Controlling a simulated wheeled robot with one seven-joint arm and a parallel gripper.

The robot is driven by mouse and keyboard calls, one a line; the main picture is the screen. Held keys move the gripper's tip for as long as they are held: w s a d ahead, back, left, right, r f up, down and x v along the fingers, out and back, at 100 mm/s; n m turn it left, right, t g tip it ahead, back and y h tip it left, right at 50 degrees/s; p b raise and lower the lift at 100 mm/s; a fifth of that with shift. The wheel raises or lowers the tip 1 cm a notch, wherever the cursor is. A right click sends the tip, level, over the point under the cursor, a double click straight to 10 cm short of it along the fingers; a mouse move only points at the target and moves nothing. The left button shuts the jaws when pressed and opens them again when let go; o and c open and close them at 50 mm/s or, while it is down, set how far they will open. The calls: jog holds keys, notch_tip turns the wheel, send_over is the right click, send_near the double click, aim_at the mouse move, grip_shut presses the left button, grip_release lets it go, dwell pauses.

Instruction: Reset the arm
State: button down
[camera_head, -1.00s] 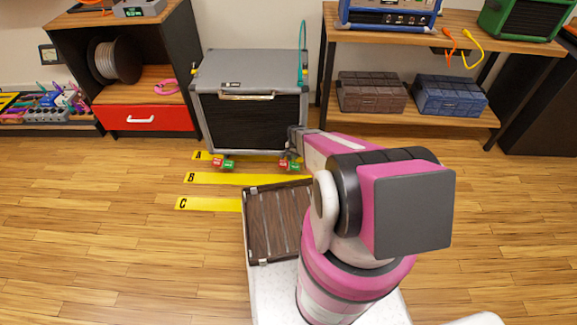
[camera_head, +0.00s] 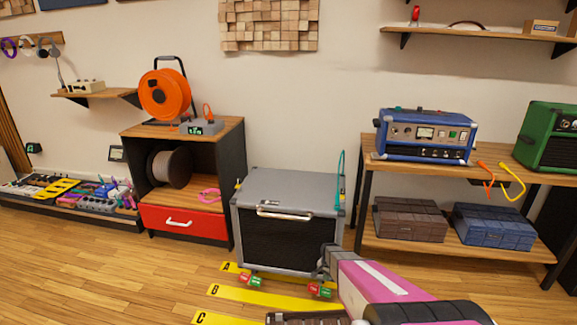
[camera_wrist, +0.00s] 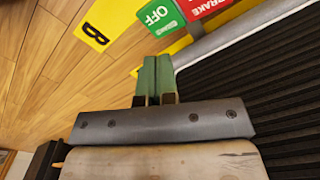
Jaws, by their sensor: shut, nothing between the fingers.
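My pink arm (camera_head: 375,285) reaches from the lower right of the head view toward the grey-topped amp cabinet (camera_head: 290,240). My gripper (camera_head: 325,262) is dark and small there, in front of the cabinet's lower right corner. In the wrist view my gripper's green fingers (camera_wrist: 155,78) lie side by side, shut and empty. Just past their tips is a green and red brake tag marked OFF (camera_wrist: 160,17). The black ribbed cabinet front (camera_wrist: 255,90) fills the right of that view. I cannot tell whether the fingers touch anything.
Yellow floor strips A, B (camera_head: 270,297) and C lie before the cabinet. A shelf unit with a red drawer (camera_head: 183,223) stands left. A wooden rack with a blue amp (camera_head: 425,135) and two toolboxes stands right. Open wood floor (camera_head: 120,275) lies at front left.

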jog(key=s+a+r+n, duration=0.1)
jog(key=s+r+n, duration=0.1)
jog(key=s+r, duration=0.5)
jog(key=s+a+r+n, duration=0.1)
jog(key=s+r+n, duration=0.2)
jog(key=r, duration=1.4)
jog(key=s+a+r+n, duration=0.1)
jog(key=s+r+n, duration=0.2)
jog(key=s+r, duration=0.7)
notch_tip(320, 180, up, 2)
jog(key=shift+s+a+r, duration=0.15)
jog(key=shift+s+a, duration=0.05)
jog(key=shift+s, duration=0.15)
